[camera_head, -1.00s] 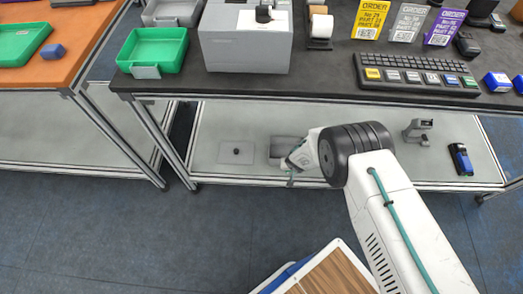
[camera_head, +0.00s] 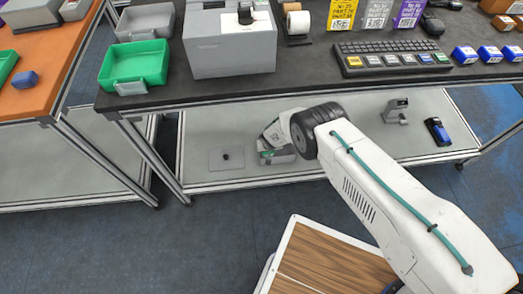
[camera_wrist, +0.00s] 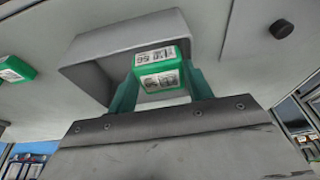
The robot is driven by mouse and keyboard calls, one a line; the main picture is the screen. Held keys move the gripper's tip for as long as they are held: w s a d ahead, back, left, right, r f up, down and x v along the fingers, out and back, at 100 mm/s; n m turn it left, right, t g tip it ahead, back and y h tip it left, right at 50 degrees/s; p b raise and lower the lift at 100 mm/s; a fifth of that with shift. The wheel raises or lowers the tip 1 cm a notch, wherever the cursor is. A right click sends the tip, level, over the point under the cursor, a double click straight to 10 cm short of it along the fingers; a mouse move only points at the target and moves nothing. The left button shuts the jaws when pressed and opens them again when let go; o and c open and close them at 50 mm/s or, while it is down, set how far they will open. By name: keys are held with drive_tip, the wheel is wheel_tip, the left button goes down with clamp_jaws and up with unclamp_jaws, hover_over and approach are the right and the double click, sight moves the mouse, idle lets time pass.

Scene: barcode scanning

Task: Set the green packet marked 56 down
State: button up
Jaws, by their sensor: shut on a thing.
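The green packet marked 56 (camera_wrist: 157,70) is between the two green fingers of my gripper (camera_wrist: 155,85) in the wrist view. Its white printed labels face the camera. My gripper (camera_head: 265,148) is shut on it. In the head view the gripper is low over the lower shelf, at a small grey open container (camera_head: 284,158). In the wrist view the packet overlaps the mouth of this grey container (camera_wrist: 85,72); whether it touches the container is unclear. The packet itself is hard to make out in the head view.
Another green packet (camera_wrist: 15,70) shows at the left of the wrist view. A flat plate with a black knob (camera_head: 226,157) lies left of the container. The dark worktop (camera_head: 310,82) overhangs the lower shelf (camera_head: 345,142). A grey stand (camera_head: 396,110) and blue-black device (camera_head: 437,131) stand right.

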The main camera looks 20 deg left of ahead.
drive_tip(key=shift+w+d+f, duration=0.2)
drive_tip(key=shift+w+f, duration=0.1)
drive_tip(key=shift+f, duration=0.15)
drive_tip(key=shift+f, duration=0.65)
drive_tip(key=o, duration=0.8)
drive_tip(key=shift+r, duration=0.1)
